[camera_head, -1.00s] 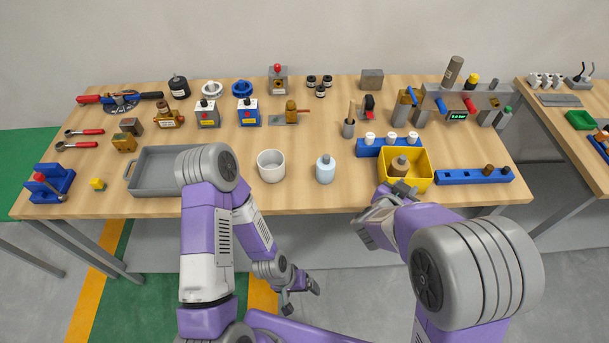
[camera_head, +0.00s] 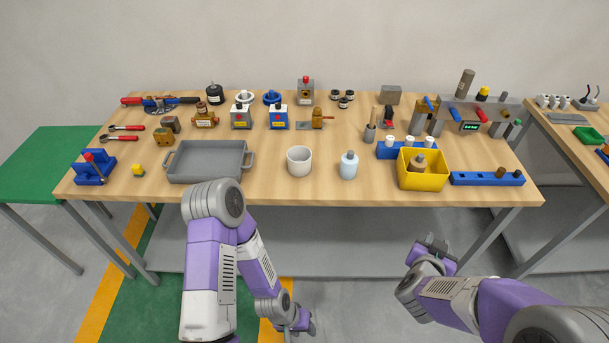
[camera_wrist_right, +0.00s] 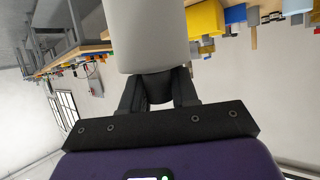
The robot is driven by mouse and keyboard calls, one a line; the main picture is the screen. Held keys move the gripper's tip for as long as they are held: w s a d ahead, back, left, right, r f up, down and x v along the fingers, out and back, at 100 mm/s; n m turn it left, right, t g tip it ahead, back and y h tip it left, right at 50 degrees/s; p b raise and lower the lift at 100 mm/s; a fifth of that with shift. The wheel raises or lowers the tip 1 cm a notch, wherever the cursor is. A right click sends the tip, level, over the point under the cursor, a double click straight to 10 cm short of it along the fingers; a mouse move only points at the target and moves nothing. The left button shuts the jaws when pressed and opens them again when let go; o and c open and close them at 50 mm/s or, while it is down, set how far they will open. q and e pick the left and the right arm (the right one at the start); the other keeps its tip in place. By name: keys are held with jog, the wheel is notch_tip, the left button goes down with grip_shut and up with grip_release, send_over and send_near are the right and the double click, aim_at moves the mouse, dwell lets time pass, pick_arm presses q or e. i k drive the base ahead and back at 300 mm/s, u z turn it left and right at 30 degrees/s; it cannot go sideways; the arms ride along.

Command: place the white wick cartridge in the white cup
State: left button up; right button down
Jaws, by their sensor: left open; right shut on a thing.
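The white cup (camera_head: 299,163) stands upright and open on the wooden bench near its front edge. My right gripper (camera_head: 436,245) is in front of the bench, below and to the right of the cup. In the right wrist view it is shut on a pale white cylinder (camera_wrist_right: 150,35), which appears to be the white wick cartridge; its far end is cut off by the frame. In the head view the held piece cannot be made out. My left gripper (camera_head: 302,322) hangs low in front of the bench, open and away from the cup.
A pale bottle (camera_head: 348,167) stands right of the cup, and a grey tray (camera_head: 208,178) lies to its left. A yellow bin (camera_head: 423,183) and a blue rack (camera_head: 386,151) with white-topped pieces are farther right. Bare wood lies behind the cup.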

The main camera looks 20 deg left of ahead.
aim_at(299, 169)
jog(key=u, duration=1.9)
jog(key=i, duration=1.1)
jog(key=z, duration=1.95)
